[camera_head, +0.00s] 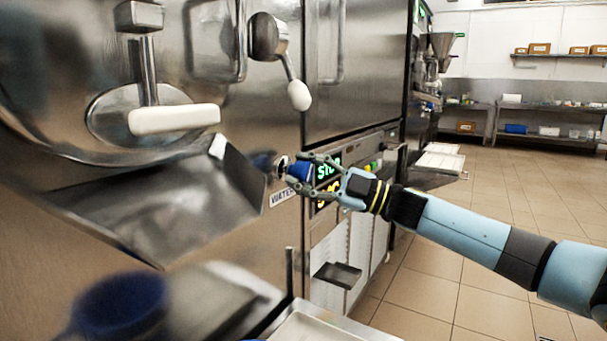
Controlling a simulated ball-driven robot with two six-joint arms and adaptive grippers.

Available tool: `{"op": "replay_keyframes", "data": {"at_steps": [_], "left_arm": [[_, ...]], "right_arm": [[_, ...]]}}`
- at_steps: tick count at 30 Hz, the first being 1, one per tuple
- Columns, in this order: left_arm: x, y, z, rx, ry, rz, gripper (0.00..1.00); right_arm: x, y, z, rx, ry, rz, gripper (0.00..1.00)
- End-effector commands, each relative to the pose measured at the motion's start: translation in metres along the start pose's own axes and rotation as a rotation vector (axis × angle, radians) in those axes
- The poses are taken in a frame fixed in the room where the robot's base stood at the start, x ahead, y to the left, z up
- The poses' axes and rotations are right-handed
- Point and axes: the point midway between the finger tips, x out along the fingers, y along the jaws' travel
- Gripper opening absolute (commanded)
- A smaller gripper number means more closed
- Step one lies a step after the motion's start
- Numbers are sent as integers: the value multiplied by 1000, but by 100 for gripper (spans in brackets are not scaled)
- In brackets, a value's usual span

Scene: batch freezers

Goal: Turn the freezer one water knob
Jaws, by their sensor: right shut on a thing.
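The freezer (225,236) is a large steel machine filling the left of the head view. Its blue water knob (299,170) sticks out of the front just above a label reading "WATER". My right gripper (297,172) comes in from the right and is shut on the blue knob, with one finger above it and one below. The fingers hide parts of the knob. My left gripper is not in view.
A steel chute (165,205) slopes out left of the knob. A white-tipped lever (299,95) hangs above it. A lit green and yellow display (328,169) is just behind the gripper. A blurred blue container (120,303) is at lower left. Tiled floor at right is open.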

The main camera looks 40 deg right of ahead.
Motion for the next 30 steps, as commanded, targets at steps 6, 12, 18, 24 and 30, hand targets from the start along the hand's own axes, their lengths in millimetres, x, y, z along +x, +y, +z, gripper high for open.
{"op": "replay_keyframes", "data": {"at_steps": [6,12,18,24,30], "left_arm": [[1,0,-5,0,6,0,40],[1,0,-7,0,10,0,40],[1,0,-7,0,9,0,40],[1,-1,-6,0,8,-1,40],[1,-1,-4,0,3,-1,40]], "right_arm": [[0,0,0,-48,2,-20,5],[0,1,0,-60,3,-24,5],[0,1,0,-59,3,-24,5],[0,0,0,-58,3,-24,53],[0,0,0,-58,3,-24,62]]}}
